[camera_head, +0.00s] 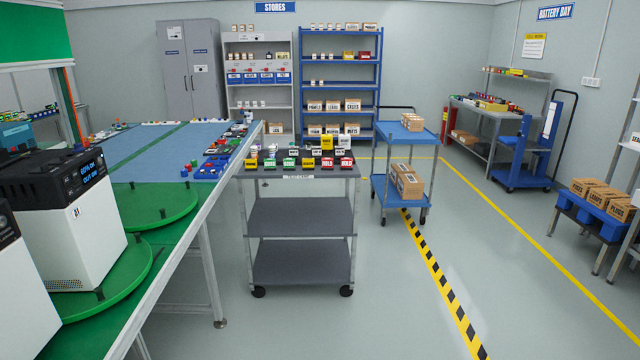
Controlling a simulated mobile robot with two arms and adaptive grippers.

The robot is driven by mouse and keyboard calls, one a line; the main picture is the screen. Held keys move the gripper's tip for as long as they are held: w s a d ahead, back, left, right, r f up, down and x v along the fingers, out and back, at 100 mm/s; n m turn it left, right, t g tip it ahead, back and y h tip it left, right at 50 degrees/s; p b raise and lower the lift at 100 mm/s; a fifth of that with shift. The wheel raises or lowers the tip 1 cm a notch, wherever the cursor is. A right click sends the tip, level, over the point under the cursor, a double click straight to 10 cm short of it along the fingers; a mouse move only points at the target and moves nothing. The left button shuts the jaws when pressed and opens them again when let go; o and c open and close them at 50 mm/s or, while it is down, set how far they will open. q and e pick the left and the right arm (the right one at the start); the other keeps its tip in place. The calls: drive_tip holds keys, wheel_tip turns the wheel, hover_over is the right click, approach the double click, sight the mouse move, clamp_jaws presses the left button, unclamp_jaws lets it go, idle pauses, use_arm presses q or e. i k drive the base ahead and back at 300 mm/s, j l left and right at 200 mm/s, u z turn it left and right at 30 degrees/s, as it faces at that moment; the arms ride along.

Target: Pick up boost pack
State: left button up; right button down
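No part of either gripper shows in the head view. Small coloured packs stand in rows on the top of a grey cart (300,213) at the middle of the view. They include a red pack (346,164), a green pack (289,163) and a yellow pack (327,142). Some have white labels, but most of the lettering is too small to read surely. I cannot tell which one is the boost pack. Nothing is holding any of the packs.
A long bench with a blue mat (140,150), green turntables (160,205) and white-and-black machines (80,230) runs along the left. A blue trolley (405,135) with boxes stands right of the cart. Shelves line the back. The floor in front of the cart is clear.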

sight(344, 140)
drive_tip(key=i, duration=1.8)
drive_tip(key=i+z, duration=0.2)
drive_tip(key=i, duration=0.4)
drive_tip(key=i+z, duration=0.25)
drive_tip(key=i, duration=0.35)
drive_tip(key=i+j+z, duration=0.2)
drive_tip(key=i, duration=0.35)
